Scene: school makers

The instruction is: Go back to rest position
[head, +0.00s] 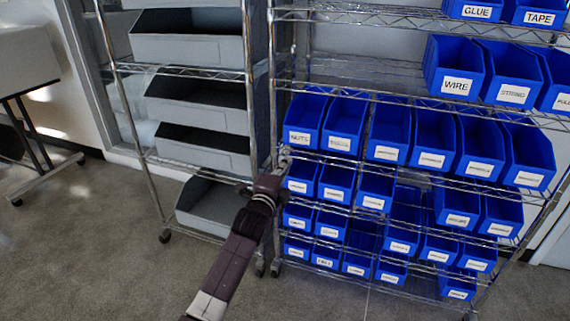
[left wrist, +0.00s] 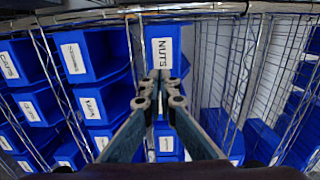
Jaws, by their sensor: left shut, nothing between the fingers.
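My left arm reaches up from the bottom of the head view, and its gripper (head: 283,156) is by the left post of the blue-bin rack. In the left wrist view the gripper (left wrist: 160,78) is shut and empty, its fingertips together in front of the bin labelled NUTS (left wrist: 168,45). That NUTS bin also shows in the head view (head: 300,137), just above and right of the gripper. I cannot tell whether the fingers touch the bin. My right gripper does not show in either view.
The wire rack (head: 360,68) holds several rows of labelled blue bins, with the WIRE bin (head: 455,70) on a higher shelf. A second rack on the left holds grey bins (head: 195,100). A wheeled table (head: 28,60) stands at the far left. The floor (head: 80,235) at left is clear.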

